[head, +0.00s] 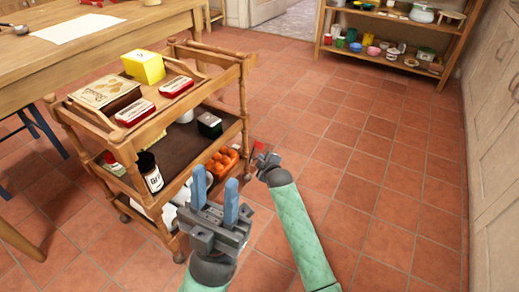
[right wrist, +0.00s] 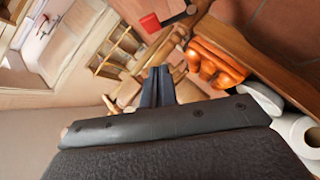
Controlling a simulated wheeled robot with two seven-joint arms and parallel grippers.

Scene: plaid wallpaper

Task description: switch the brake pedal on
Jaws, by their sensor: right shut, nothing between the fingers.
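The wooden trolley (head: 160,128) stands left of my grippers, with several shelves and castors. A small red piece (head: 261,147) shows at the tip of my right gripper (head: 264,158), by the trolley's right end; I cannot tell whether it is the brake pedal. A red piece (right wrist: 150,22) also shows beyond the fingers in the right wrist view. The right gripper's dark blue fingers (right wrist: 157,87) are together and empty. My left gripper (head: 216,196) has its two blue fingers apart and empty, in front of the trolley's lower shelves. No brake pedal can be clearly made out.
The trolley carries a yellow box (head: 144,67), red tins (head: 177,86), a dark jar (head: 149,172) and orange items (head: 221,162). A wooden table (head: 95,45) stands behind left, a shelf (head: 390,50) at the back right. The tiled floor (head: 370,160) on the right is clear.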

